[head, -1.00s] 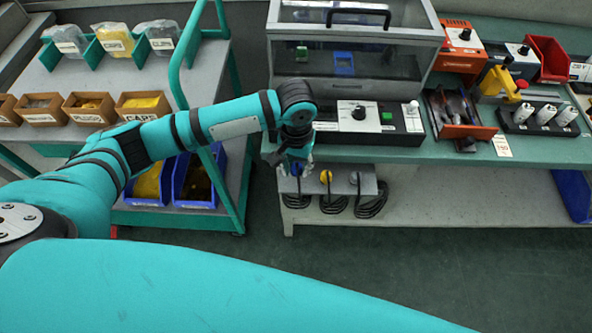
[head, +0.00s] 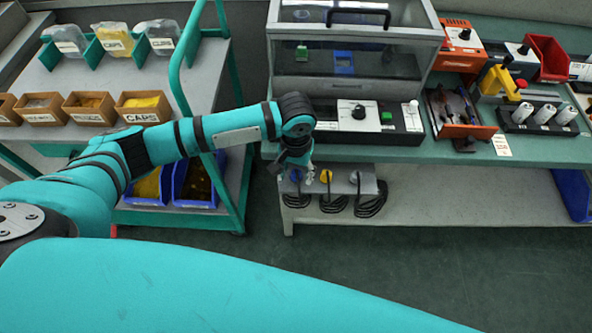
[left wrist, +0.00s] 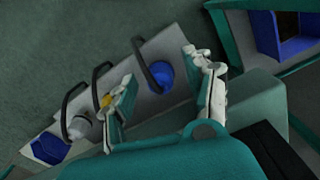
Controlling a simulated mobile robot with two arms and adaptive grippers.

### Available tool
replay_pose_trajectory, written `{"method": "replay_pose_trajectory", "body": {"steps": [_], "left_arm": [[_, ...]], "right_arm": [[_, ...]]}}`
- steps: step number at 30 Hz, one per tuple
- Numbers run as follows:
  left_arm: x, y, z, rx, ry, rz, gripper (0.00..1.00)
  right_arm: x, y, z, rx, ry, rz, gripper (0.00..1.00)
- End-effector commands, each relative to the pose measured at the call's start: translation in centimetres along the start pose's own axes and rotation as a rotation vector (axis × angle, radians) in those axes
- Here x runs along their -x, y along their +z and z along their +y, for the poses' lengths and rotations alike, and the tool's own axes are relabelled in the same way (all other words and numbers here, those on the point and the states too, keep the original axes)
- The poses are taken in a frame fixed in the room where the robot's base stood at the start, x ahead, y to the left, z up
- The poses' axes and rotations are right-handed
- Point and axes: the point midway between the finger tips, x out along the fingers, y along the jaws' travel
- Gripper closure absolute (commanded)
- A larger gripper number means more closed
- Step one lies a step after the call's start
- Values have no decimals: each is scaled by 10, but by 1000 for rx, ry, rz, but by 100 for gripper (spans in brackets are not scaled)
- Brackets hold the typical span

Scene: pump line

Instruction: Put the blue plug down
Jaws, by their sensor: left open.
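The blue plug (head: 296,175) sits at the left end of a grey plug holder (head: 311,186) under the bench edge. In the left wrist view the blue plug (left wrist: 161,75) lies between and beyond the finger tips, with a black cable looping over it. My left gripper (head: 301,171) is open and close to the blue plug; its spread fingers also show in the left wrist view (left wrist: 163,82). I cannot tell whether a finger touches the plug. My right gripper is not in view.
A yellow plug (head: 326,176) and a grey plug (head: 354,178) stand to the right on the same holder, cables hanging below. The bench (head: 380,153) with a control panel (head: 368,117) is just above. A trolley with blue bins (head: 196,204) is left. The floor in front is clear.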

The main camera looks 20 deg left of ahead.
Motion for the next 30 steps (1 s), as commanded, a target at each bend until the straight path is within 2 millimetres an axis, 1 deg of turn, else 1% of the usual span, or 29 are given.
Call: {"method": "replay_pose_trajectory", "body": {"steps": [2, 5, 8, 15, 19, 21, 24, 30], "left_arm": [[2, 0, 0, 0, -1, 2, 47], [13, -1, 0, 0, 1, 2, 47], [32, -1, 0, 0, 2, 4, 47], [84, -1, 0, -1, 1, 3, 47], [106, -1, 0, 0, 1, 2, 47], [114, -1, 0, 0, 2, 1, 47], [120, 0, 0, 0, 0, 0, 47], [123, 0, 0, 0, 1, -1, 47]], "right_arm": [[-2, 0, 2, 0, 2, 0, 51], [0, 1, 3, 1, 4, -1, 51], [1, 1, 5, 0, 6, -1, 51], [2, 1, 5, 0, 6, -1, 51], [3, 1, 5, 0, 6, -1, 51], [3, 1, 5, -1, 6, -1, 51], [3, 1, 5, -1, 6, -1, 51], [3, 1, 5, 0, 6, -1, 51]]}}
